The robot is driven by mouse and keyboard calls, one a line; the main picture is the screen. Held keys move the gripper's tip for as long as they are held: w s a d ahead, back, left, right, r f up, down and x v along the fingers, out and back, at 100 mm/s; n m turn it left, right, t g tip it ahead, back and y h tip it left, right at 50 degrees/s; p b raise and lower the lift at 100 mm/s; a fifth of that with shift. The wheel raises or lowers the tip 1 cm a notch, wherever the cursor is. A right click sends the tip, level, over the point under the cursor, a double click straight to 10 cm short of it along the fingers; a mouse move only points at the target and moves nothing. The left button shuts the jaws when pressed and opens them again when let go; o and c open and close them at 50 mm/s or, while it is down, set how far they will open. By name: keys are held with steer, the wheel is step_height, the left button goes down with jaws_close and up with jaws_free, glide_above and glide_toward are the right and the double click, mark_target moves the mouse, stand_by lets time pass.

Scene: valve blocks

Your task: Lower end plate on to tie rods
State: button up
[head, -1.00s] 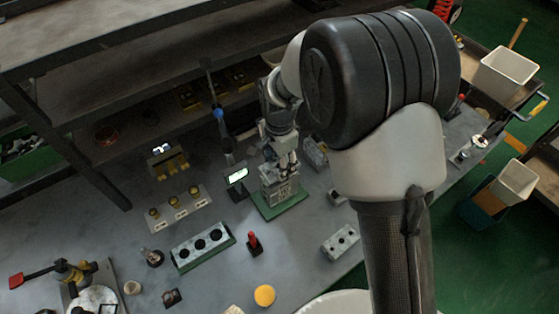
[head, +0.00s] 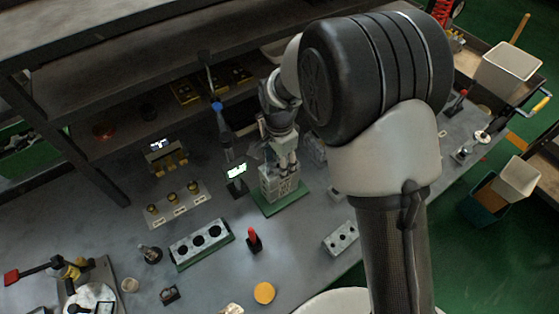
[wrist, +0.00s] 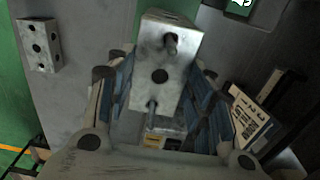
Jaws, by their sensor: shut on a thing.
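The end plate (wrist: 178,75) is a pale grey metal block face with a dark centre hole, between my fingers in the wrist view. Two tie rods, an upper one (wrist: 171,43) and a lower one (wrist: 152,106), show as stubs at its face near opposite ends. My gripper (wrist: 160,80) is shut on the end plate, with a finger at each side. In the head view, my gripper (head: 286,158) is right above the grey valve block stack (head: 280,185) on its green base (head: 291,203). How far the plate sits down the rods cannot be told.
A small lit display (head: 236,172) stands close to the left of the stack. A green-based block with three holes (head: 200,242), a red-topped part (head: 254,238) and a loose grey block (head: 341,238) lie nearer. Bare bench lies between them. A shelf (head: 150,80) is behind.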

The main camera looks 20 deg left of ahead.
steer(key=shift+f, duration=0.25)
steer(key=o, duration=1.3)
step_height(320, 180, up, 12)
steer(key=shift+r, duration=0.1)
steer(key=shift+s, duration=0.1)
